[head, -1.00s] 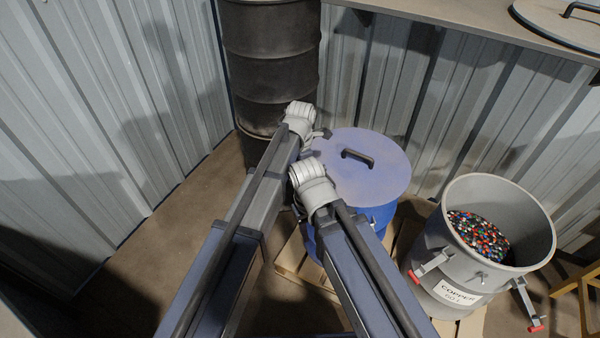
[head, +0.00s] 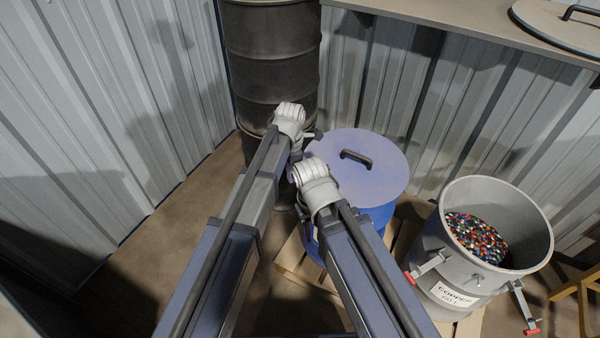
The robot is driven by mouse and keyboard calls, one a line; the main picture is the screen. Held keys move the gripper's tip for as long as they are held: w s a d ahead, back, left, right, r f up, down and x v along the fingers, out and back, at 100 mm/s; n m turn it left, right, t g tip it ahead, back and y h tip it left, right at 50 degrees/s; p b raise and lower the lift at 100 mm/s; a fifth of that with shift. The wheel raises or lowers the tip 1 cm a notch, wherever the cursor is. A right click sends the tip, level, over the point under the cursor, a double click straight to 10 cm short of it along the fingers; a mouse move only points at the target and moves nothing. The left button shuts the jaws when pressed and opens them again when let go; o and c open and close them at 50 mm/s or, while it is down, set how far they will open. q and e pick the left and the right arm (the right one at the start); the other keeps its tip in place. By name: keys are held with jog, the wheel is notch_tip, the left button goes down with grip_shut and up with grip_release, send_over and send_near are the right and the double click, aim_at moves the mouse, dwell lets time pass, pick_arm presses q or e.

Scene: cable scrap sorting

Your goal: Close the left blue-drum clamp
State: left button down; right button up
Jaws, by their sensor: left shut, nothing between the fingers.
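The blue drum (head: 377,215) stands behind my arms with its flat blue lid (head: 385,185) on and a black handle (head: 356,157) on top. My left gripper (head: 312,137) is at the drum's upper left, by the lid's edge. It is small in view, partly hidden by its wrist, and shut with nothing in it. My right arm's wrist (head: 315,182) is in front of the lid's near left edge and hides its gripper's fingers. The left clamp cannot be made out behind my arms, so I cannot tell its state.
A dark drum (head: 270,55) stands behind the left gripper. An open grey drum (head: 455,250) with coloured granules, a "COPPER" label and red-tipped clamps stands at the right. Wooden pallet slats (head: 292,262) lie below. A shelf (head: 455,25) holds another lid. Floor at left is clear.

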pick_arm(q)
jog(key=w+d+r+p, duration=0.1)
jog(key=d+r+p, duration=0.2)
jog(key=r+p, duration=0.5)
jog(key=shift+w+d+r, duration=0.15)
jog(key=shift+w+r, duration=0.05)
jog(key=shift+r, duration=0.15)
jog(key=s+a+m, duration=1.6)
jog(key=a+m, duration=0.4)
jog(key=m, duration=0.2)
jog(key=s+d+r+m+p, duration=0.2)
jog(key=d+p, duration=0.1)
jog(key=d, duration=0.2)
jog(key=s+d+r+m+y+p, duration=0.1)
jog(key=s+d+r+m+p, duration=0.1)
jog(key=d, duration=0.4)
jog(key=shift+s+d+r+m+p, duration=0.15)
jog(key=shift+s+r+m+p, duration=0.2)
jog(key=shift+s+r, duration=0.35)
